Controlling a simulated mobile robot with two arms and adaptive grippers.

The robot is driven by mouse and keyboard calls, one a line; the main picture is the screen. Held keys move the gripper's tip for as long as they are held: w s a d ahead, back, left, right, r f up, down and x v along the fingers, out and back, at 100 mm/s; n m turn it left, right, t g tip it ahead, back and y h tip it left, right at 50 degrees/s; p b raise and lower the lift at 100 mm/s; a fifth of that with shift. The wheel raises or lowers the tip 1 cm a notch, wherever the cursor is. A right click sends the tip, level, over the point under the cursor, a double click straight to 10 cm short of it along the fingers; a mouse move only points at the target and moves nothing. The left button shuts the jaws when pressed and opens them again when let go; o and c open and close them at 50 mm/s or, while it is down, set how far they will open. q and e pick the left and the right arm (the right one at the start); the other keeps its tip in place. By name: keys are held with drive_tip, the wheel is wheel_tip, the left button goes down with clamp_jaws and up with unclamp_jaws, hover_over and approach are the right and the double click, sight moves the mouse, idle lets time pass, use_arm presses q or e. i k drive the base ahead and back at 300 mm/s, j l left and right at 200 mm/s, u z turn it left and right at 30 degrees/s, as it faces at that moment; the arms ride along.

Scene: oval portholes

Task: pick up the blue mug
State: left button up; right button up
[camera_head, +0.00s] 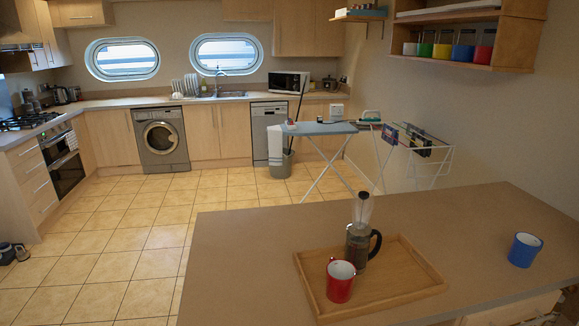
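The blue mug (524,250) stands upright on the right part of the brown counter (240,248) in the foreground, apart from the wooden tray (408,287). Its inside looks white, and nothing is in front of it. Neither of my grippers shows in the head view, so their distance from the mug is hidden.
The tray left of the blue mug holds a red mug (340,282) and a French press (359,240). An ironing board (322,128) and a drying rack (415,150) stand behind the counter. The counter's left part is bare.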

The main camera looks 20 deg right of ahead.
sight(526, 246)
drive_tip(key=z, duration=2.2)
drive_tip(key=i+l+u, duration=0.1)
drive_tip(key=i+u, duration=0.15)
drive_tip(key=i, duration=0.15)
drive_tip(key=i+l+u, duration=0.25)
drive_tip(key=i+j, duration=0.05)
drive_tip(key=i, duration=0.05)
